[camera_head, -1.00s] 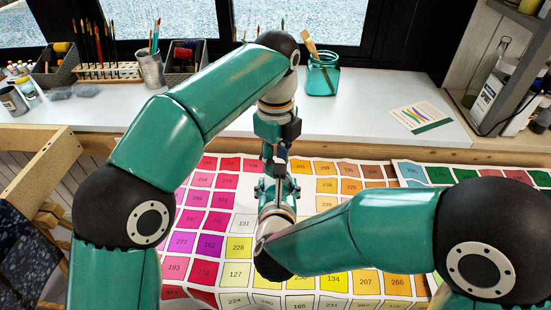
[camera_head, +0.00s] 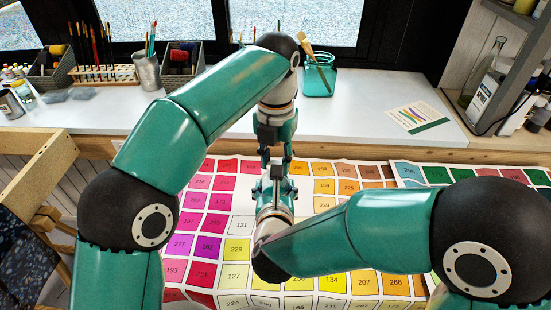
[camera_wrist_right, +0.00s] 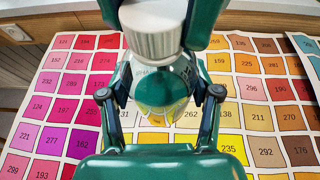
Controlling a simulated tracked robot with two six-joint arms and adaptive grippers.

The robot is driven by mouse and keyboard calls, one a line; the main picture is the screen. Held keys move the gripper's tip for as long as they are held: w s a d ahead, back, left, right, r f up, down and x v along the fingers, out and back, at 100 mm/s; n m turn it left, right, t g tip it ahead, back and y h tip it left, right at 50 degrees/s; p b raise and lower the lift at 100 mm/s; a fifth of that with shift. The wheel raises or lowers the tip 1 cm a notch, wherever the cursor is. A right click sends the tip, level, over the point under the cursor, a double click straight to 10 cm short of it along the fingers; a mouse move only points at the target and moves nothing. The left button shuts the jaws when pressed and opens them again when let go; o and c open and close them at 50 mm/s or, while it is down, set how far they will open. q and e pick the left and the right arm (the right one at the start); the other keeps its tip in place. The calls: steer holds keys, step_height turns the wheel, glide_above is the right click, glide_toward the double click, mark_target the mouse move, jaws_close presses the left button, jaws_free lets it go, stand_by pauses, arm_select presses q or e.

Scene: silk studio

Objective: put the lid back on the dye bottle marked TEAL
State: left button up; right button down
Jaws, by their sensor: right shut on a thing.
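A white ribbed lid (camera_wrist_right: 152,30) shows at the top of the right wrist view, upright between the two teal fingers of my left gripper (camera_head: 276,156), which appear closed on its sides. Just below it is a small clear, glossy bottle (camera_wrist_right: 160,85) with a few faint letters, too partial to read as TEAL. My right gripper (camera_wrist_right: 160,98) is shut on the bottle, one finger on each side. I cannot tell whether lid and bottle touch. In the head view the grippers meet tip to tip, my right one (camera_head: 275,186) nearer, and the lid and bottle are largely hidden.
A numbered colour chart (camera_head: 233,277) lies beneath both grippers. On the white bench (camera_head: 235,110) behind stand a teal jar with a brush (camera_head: 319,82), a metal cup (camera_head: 147,72) and brush racks. A shelf with bottles (camera_head: 487,92) stands at right. A wooden frame (camera_head: 40,170) is at left.

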arm_select(q)
steer(key=o, duration=0.4)
steer(key=shift+r, duration=2.25)
steer(key=shift+c, duration=0.4)
